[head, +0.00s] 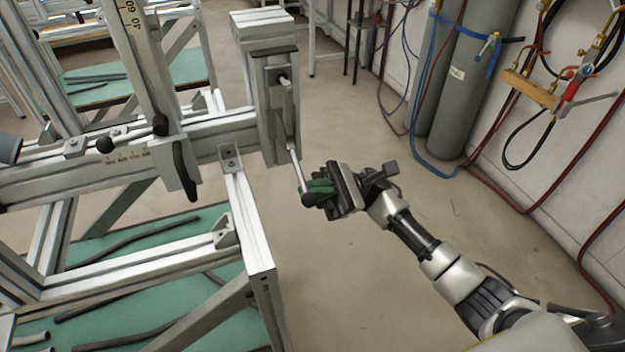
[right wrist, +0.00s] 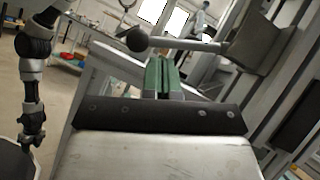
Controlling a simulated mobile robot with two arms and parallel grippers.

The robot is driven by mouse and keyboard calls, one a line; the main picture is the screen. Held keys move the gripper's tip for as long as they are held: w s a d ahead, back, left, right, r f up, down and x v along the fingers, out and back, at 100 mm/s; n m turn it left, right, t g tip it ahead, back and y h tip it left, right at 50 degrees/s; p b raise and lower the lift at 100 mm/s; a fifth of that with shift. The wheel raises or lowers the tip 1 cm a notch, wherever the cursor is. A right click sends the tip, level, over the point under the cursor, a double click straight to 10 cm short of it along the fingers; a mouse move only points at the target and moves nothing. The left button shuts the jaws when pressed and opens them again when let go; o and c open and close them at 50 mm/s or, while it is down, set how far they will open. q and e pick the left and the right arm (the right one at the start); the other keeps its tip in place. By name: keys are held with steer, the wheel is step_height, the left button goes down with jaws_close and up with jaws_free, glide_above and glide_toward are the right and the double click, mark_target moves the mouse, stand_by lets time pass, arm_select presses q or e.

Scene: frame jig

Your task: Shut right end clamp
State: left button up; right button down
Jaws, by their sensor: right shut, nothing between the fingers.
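The right end clamp (head: 277,110) is a grey metal upright at the right end of the jig's rail. Its lever (head: 295,168) slopes down toward me and ends in a black ball knob (head: 308,199). In the right wrist view the lever (right wrist: 185,44) runs across to a grey block, with the knob (right wrist: 138,39) at its left end. My right gripper (head: 318,189) has green fingers, shut and empty, close beside the knob. In the right wrist view the shut fingers (right wrist: 161,75) point at the lever from below. Whether they touch it I cannot tell.
Another black-knobbed lever (head: 135,134) sits on the rail to the left. A green shelf (head: 190,268) with dark tubes lies under the frame. Grey gas cylinders (head: 470,80) and hoses stand by the right wall. The floor right of the jig is clear.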

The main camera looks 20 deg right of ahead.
mark_target(300, 176)
arm_select(q)
steer(key=shift+s+r, duration=0.1)
steer(key=shift+s, duration=0.3)
arm_select(e)
steer(key=shift+s+a+r, duration=0.1)
steer(key=shift+s+r, duration=0.1)
steer(key=shift+r, duration=0.25)
steer(key=r+m+t, duration=0.1)
steer(key=m+t, duration=0.1)
steer(key=m, duration=0.1)
steer(key=s+r+m+t+y, duration=0.1)
steer(key=m+t, duration=0.1)
steer(key=m, duration=0.1)
steer(key=r+m+t, duration=0.1)
steer(key=m+t, duration=0.1)
steer(key=shift+s+m+y, duration=0.3)
steer(key=shift+s+m, duration=0.1)
